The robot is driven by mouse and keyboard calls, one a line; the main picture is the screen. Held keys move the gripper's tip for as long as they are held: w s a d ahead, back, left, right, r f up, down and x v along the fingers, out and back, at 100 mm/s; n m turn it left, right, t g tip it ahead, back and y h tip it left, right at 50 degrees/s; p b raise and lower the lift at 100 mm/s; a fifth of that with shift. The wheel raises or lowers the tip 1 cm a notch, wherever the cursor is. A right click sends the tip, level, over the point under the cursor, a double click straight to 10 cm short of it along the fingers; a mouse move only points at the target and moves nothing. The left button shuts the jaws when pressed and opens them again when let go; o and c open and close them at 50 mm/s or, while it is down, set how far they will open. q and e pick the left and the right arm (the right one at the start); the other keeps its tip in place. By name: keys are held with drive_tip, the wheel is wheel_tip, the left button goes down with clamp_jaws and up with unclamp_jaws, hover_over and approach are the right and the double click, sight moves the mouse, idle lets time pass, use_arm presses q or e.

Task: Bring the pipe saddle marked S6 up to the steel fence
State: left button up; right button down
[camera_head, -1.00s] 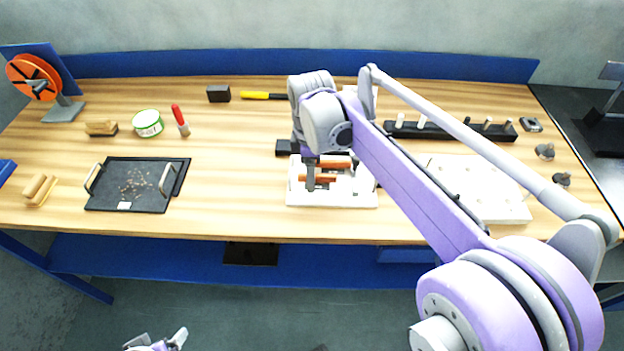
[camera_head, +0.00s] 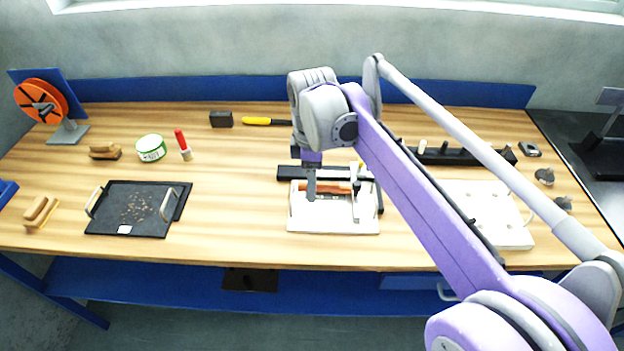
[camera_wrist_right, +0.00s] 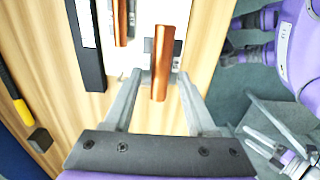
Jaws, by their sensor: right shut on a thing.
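My right gripper (camera_wrist_right: 161,78) is shut on the pipe saddle (camera_wrist_right: 161,45), a small dark piece partly hidden by a long copper pipe piece (camera_wrist_right: 163,75) running between the fingers. The S6 marking cannot be read. In the head view my right gripper (camera_head: 311,198) points down over the white board (camera_head: 332,226), and one copper piece (camera_head: 330,188) shows behind its finger. A light grey strip (camera_wrist_right: 88,20), perhaps the steel fence, lies along the black rail at the board's far side.
A second copper piece (camera_wrist_right: 122,22) lies between the held one and the strip. A black rack (camera_head: 450,156) and white plate (camera_head: 490,232) are to the right. A black tray (camera_head: 138,222) is at left, with clear table between it and the board.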

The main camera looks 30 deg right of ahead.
sight(331, 184)
drive_tip(key=shift+f+b, duration=2.4)
drive_tip(key=shift+f, duration=2.2)
drive_tip(key=shift+s+d+p, duration=0.15)
drive_tip(key=shift+s+d, duration=0.4)
drive_tip(key=shift+d, duration=0.3)
drive_tip(key=shift+s+d+p, duration=0.15)
drive_tip(key=shift+s+d, duration=0.35)
drive_tip(key=shift+d, duration=0.35)
drive_tip(key=shift+c, duration=0.6)
unclamp_jaws()
wheel_tip(331, 184, up, 11)
drive_tip(key=shift+f+p, duration=0.1)
drive_tip(key=shift+p, duration=0.6)
drive_tip(key=shift+s, duration=0.1)
